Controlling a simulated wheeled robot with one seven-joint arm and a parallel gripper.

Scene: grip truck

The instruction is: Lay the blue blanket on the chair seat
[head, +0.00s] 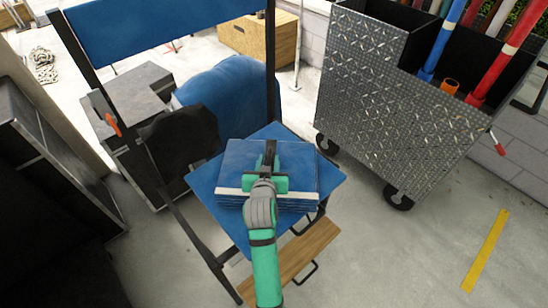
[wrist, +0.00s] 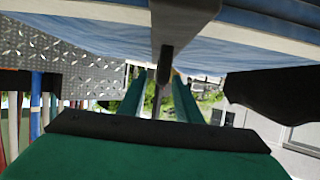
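The blue folded blanket (head: 232,165) has a pale band along its near side and a dark strap (head: 270,152) on top. It lies flat over the chair's blue seat (head: 207,193), with seat corners showing around it; any small gap underneath cannot be told. My green gripper (head: 267,184) is over the middle of the blanket, its fingers apart on either side of the strap. In the wrist view, the blanket (wrist: 90,35) fills the top and the strap (wrist: 183,22) runs down between the two green fingers (wrist: 159,100), with gaps showing beside it. Contact with the strap is unclear.
The chair has a blue backrest (head: 160,25) and a wooden footrest (head: 300,258). A metal-plate cart (head: 385,100) holding coloured poles stands right. Dark cases (head: 130,95) and a blue draped bundle (head: 232,90) stand behind.

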